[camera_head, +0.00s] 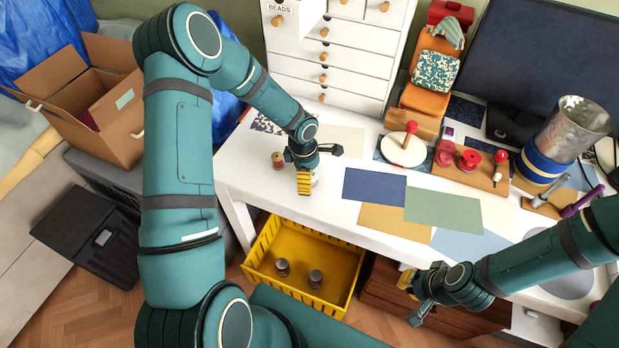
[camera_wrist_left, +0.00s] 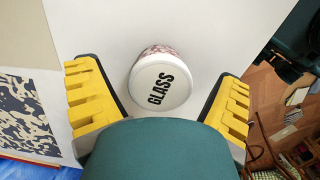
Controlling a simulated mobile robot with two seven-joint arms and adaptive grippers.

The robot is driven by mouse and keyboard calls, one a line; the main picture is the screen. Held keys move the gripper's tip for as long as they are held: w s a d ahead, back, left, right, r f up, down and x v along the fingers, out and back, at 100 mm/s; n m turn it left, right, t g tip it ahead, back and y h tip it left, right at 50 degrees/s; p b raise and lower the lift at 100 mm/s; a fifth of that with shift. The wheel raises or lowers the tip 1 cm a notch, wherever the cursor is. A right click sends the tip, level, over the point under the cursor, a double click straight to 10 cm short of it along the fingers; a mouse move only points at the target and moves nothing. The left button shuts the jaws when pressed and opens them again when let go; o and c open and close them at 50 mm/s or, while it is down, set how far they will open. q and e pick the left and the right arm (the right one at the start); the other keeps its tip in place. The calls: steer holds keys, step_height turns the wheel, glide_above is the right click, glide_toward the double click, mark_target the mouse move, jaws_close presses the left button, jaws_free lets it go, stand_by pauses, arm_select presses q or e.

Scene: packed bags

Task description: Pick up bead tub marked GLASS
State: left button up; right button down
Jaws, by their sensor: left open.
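The bead tub marked GLASS (camera_wrist_left: 160,84) stands on the white table, with a round white lid and a speckled reddish body. In the left wrist view it lies between the two yellow-padded fingers of my left gripper (camera_wrist_left: 158,92), with gaps on both sides. In the head view my left gripper (camera_head: 318,174) is low over the table's left part, open, and mostly hides the tub (camera_head: 314,181). My right gripper (camera_head: 412,298) is empty, its fingers apart, in front of the table edge.
A small brown spool-like item (camera_head: 278,160) stands left of my left gripper. Coloured sheets (camera_head: 375,187) lie to the right. A yellow crate (camera_head: 262,262) with two dark-lidded jars is below the table edge. White drawers (camera_head: 340,60) stand behind.

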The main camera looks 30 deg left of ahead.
arm_select(q)
steer(key=c, duration=1.3)
steer(key=shift+c, duration=0.2)
steer(key=shift+r, duration=0.1)
